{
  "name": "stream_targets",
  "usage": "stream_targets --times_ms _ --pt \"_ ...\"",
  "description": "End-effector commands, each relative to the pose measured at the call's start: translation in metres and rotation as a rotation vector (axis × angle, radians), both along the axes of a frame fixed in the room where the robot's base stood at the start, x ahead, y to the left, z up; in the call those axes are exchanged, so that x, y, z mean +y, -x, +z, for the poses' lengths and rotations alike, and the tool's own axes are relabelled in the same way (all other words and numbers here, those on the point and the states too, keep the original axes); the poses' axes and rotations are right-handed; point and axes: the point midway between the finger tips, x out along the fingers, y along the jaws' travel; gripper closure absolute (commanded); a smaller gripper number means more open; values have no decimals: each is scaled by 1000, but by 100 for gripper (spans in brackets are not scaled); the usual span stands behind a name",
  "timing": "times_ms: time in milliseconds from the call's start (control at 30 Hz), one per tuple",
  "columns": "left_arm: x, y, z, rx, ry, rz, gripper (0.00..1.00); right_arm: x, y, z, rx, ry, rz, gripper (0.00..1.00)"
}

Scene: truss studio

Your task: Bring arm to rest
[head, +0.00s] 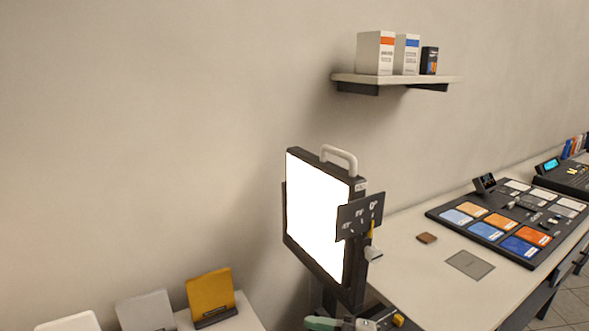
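Neither of my arms shows clearly in the head view, and I see no gripper of mine. A lit white panel light (316,215) in a black frame with a pale top handle (339,158) stands upright in the middle. A dark plate with small markings (359,215) is at its right side, with a yellow piece and a small grey part below it. Green, grey and yellow items (325,323) show at the bottom edge beneath the light, partly cut off; I cannot tell what they are.
A wall shelf (400,79) holds three boxes. A yellow panel (210,294) and grey panel (146,311) stand lower left.

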Motion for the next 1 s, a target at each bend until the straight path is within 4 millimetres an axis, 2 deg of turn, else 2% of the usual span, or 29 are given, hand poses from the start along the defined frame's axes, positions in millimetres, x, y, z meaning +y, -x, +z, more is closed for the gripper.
stream_targets --times_ms 100,200,267,333,433,533,600,700,833,1000 --pt "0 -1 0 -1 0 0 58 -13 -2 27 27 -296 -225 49" --pt "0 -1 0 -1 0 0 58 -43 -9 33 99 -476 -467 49" --pt "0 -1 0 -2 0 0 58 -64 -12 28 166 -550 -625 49" --pt "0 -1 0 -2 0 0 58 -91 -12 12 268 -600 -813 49" --pt "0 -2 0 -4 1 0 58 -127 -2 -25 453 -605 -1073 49" --pt "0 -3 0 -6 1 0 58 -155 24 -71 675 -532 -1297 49" --pt "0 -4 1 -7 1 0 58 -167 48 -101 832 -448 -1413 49" --pt "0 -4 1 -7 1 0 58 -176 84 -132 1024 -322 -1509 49" --pt "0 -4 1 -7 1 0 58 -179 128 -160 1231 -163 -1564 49" --pt "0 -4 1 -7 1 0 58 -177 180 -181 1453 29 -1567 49"
